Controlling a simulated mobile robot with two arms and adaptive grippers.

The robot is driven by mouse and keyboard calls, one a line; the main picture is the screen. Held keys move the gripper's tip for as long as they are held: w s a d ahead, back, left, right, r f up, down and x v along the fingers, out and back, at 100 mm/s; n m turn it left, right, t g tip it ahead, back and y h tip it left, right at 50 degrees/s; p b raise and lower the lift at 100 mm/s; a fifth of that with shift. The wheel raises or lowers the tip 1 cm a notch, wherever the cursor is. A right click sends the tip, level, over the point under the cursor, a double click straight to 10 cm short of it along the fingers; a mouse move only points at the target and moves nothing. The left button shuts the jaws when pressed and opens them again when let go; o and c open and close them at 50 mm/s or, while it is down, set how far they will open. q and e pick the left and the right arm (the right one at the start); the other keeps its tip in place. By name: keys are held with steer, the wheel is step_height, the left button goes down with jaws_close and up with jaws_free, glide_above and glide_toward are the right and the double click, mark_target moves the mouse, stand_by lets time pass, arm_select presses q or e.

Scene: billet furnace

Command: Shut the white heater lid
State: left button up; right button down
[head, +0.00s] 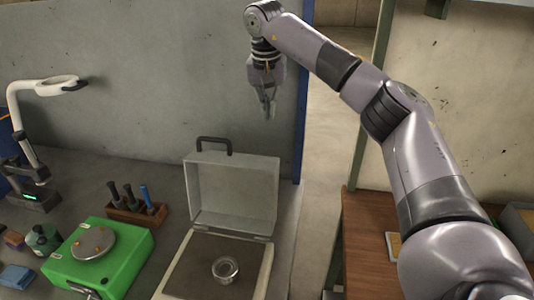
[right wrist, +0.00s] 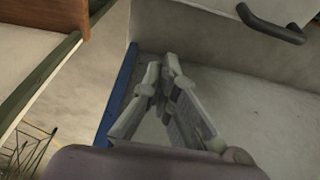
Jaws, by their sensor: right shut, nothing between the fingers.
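The white heater (head: 180,283) stands on the grey bench with its lid (head: 232,190) raised upright and a dark handle (head: 214,140) on the lid's top edge. A round metal ring (head: 225,270) sits on the heater's brown plate. My right gripper (head: 269,112) is shut and empty, pointing down, above and behind the lid and a little to its right. In the right wrist view the gripper (right wrist: 163,68) shows with closed fingertips, and the lid's handle (right wrist: 270,24) is at the upper right, apart from the fingers. My left gripper is not in view.
A green device (head: 100,258) with a round plate stands left of the heater. A wooden rack (head: 136,210) with several tools is behind it. A blue-edged grey wall (head: 160,80) and a wooden table (head: 365,240) border the scene.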

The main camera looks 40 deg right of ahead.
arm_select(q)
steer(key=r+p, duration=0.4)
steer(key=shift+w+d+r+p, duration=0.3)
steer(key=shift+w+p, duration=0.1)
arm_select(e)
step_height(320, 180, down, 9)
steer(key=s+a, duration=0.1)
steer(key=shift+s+a+f, duration=0.2)
steer(key=shift+s+a, duration=0.05)
steer(key=shift+a, duration=0.05)
steer(key=shift+w, duration=0.1)
